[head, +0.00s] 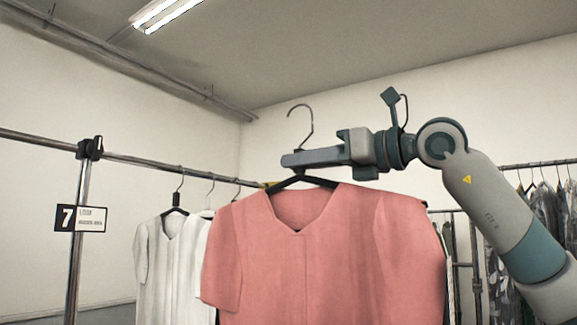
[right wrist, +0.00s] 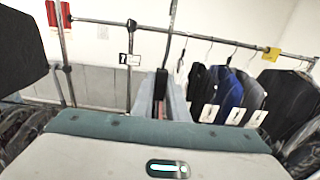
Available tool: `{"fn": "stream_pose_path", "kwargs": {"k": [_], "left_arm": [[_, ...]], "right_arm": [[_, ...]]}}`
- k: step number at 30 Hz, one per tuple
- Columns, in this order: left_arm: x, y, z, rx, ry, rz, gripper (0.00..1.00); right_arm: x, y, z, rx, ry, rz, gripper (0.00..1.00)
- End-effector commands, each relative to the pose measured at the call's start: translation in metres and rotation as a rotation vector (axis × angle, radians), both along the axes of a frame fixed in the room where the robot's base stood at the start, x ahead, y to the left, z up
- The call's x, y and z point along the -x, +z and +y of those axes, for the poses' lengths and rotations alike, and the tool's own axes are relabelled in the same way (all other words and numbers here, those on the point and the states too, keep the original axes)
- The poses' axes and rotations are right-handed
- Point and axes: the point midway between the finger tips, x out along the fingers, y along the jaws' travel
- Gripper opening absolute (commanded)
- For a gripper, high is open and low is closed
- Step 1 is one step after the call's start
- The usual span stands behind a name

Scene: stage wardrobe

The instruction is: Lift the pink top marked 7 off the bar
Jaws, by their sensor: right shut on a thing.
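The pink top (head: 325,255) hangs from a black hanger (head: 306,181) in the middle of the head view. My right gripper (head: 297,158) reaches in from the right and is shut on the hanger's neck, just below its metal hook (head: 308,125). The hook stands free in the air above the gripper, with no bar through it. The top hangs upright, in front of the rack bar (head: 140,161). I see no number on the top itself; a sign marked 7 (head: 82,218) is fixed to the rack post at the left. My left gripper is not in view.
White tops (head: 172,255) hang on the bar behind and left of the pink top. Another rack with dark patterned clothes (head: 545,225) stands at the right. The right wrist view shows a rail with dark and blue garments (right wrist: 230,92) bearing white tags.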

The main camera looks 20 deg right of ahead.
Motion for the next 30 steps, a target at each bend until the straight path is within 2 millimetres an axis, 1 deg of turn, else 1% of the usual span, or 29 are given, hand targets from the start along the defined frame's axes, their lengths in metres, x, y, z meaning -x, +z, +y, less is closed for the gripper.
{"fn": "stream_pose_path", "kwargs": {"k": [3,6,12,30], "left_arm": [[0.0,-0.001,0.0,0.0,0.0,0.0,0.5],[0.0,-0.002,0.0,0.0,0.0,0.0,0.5],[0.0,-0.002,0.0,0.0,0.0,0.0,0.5],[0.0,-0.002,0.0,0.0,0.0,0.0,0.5]], "right_arm": [[0.009,0.0,-0.008,0.0,-0.002,-0.002,0.0],[0.014,0.0,-0.012,-0.001,-0.001,-0.001,0.0],[0.02,0.001,-0.016,0.0,-0.001,-0.002,0.0],[0.021,0.0,-0.017,0.0,-0.001,-0.001,0.0]]}}
